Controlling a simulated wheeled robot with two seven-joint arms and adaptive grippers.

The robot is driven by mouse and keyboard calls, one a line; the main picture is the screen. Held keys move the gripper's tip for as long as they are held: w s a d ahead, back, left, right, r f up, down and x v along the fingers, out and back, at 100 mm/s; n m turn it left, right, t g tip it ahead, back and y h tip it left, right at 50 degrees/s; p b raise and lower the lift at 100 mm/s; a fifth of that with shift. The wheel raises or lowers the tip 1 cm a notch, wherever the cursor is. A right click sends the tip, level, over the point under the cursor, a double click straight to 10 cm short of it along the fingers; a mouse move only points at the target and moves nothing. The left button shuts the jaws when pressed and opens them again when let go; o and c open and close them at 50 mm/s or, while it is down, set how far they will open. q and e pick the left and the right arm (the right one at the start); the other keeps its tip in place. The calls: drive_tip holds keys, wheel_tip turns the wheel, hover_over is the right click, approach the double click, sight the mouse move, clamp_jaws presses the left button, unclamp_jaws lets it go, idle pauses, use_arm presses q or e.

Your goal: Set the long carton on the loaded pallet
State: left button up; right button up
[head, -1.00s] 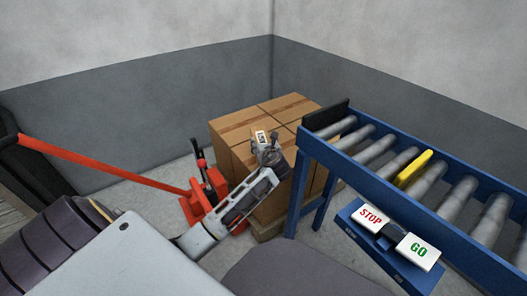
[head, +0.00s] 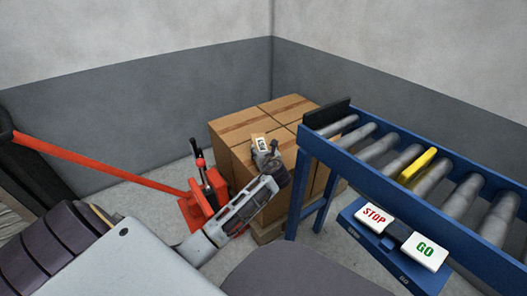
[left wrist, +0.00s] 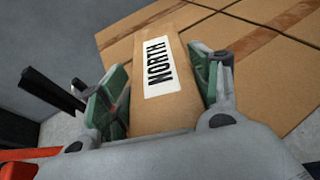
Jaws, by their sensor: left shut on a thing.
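The long carton (left wrist: 162,100) is brown with a white NORTH label in the left wrist view. In the head view only a small part of the carton (head: 260,140) shows past the gripper. My left gripper (head: 264,152) is shut on it, with a green-padded finger on each side. The loaded pallet (head: 268,234) carries a block of brown taped cartons (head: 228,127), and the held carton is over the near part of their top. I cannot tell whether it touches them. My right gripper is not in view.
A blue roller conveyor (head: 427,143) with a yellow bar (head: 417,166) stands close right of the pallet, with a STOP and GO button box (head: 399,236) in front. A red pallet truck (head: 204,207) stands left of the pallet. Grey walls close the corner behind.

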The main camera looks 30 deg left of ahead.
use_arm(q)
drive_tip(key=o, duration=1.2)
drive_tip(key=shift+o, duration=0.6)
